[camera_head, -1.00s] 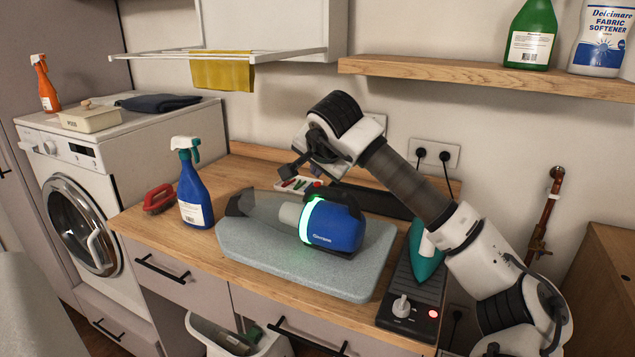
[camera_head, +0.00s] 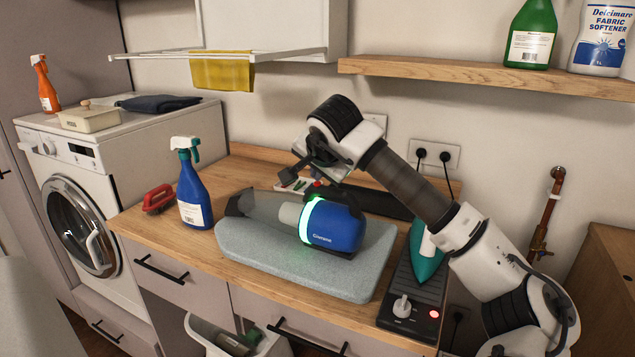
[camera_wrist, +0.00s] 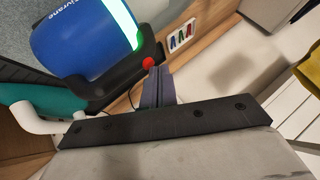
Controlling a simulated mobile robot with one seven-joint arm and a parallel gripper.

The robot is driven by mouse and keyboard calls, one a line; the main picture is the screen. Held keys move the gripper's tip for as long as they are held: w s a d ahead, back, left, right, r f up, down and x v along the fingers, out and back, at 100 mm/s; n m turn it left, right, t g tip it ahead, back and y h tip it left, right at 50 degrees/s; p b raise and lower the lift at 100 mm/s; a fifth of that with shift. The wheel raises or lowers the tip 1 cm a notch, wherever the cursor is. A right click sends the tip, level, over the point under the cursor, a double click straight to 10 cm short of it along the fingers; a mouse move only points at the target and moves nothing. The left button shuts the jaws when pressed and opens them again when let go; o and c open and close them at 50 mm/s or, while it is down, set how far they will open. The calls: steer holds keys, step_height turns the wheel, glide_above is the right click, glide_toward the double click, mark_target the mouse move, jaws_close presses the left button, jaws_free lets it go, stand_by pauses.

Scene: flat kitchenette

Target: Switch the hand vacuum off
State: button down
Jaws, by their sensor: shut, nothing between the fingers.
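The hand vacuum (camera_head: 335,228) lies on a grey pad (camera_head: 290,262) on the wooden counter. It has a blue body, a grey nozzle pointing left and a ring glowing green. In the wrist view the blue body (camera_wrist: 80,40) and lit ring fill the upper left, and a red button (camera_wrist: 147,63) sits on its black handle part. My gripper (camera_head: 288,176) is over the counter behind the vacuum. In the wrist view its closed, empty fingers (camera_wrist: 157,74) have their tips just beside the red button. I cannot tell whether they touch it.
A small white holder with coloured items (camera_wrist: 181,37) lies behind the vacuum. A blue spray bottle (camera_head: 194,187) and red brush (camera_head: 158,198) stand left. A teal iron (camera_head: 425,250) and a black unit with a knob and red light (camera_head: 415,303) are right.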

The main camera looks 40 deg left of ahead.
mark_target(317, 189)
steer(key=shift+f, duration=0.1)
steer(key=shift+r, duration=0.6)
steer(key=shift+p, duration=0.3)
step_height(317, 189, up, 6)
steer(key=p, duration=0.4)
